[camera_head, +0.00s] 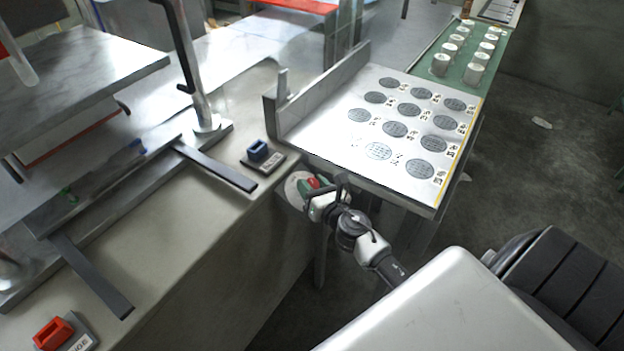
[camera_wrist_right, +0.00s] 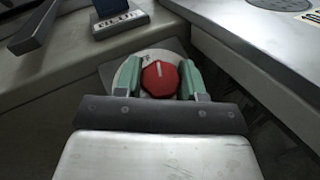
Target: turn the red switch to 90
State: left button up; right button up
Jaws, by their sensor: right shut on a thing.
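The red switch (camera_wrist_right: 160,79) is a red knob with a pale pointer line on a round light dial. In the right wrist view it sits between the green-padded fingers of my right gripper (camera_wrist_right: 160,82), which is shut on it. The pointer line points nearly straight up in that view. In the head view the red switch (camera_head: 313,182) shows partly on the front face of the bench, with my right gripper (camera_head: 312,187) at it. Most of the dial's markings are hidden or too small to read. My left gripper is not in view.
A blue switch block (camera_head: 258,151) sits on the bench top (camera_head: 165,230) near the dial. A red switch block (camera_head: 53,334) is at the lower left. Dark floor lies at the right.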

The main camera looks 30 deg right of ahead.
jog(key=m+h+p, duration=0.1)
jog(key=m+g+h+p, duration=0.1)
jog(key=m, duration=0.1)
jog(key=m+h+p, duration=0.1)
jog(key=h, duration=0.1)
jog(key=shift+r+m+g, duration=0.25)
jog(key=shift+m+g, duration=0.15)
jog(key=m+g+h+p, duration=0.2)
jog(key=m+g+h, duration=0.1)
jog(key=m, duration=0.1)
jog(key=shift+a+p, duration=0.1)
jog(key=shift+p, duration=0.25)
jog(key=m+g+h+p, duration=0.2)
jog(key=m+g, duration=0.2)
jog(key=shift+m+p, duration=0.3)
jog(key=shift+p, duration=0.05)
jog(key=shift+f+m+g+h+p, duration=0.15)
jog(key=shift+m+g+h+p, duration=0.4)
jog(key=shift+m+g, duration=0.95)
jog(key=shift+g, duration=0.3)
jog(key=o, duration=0.9)
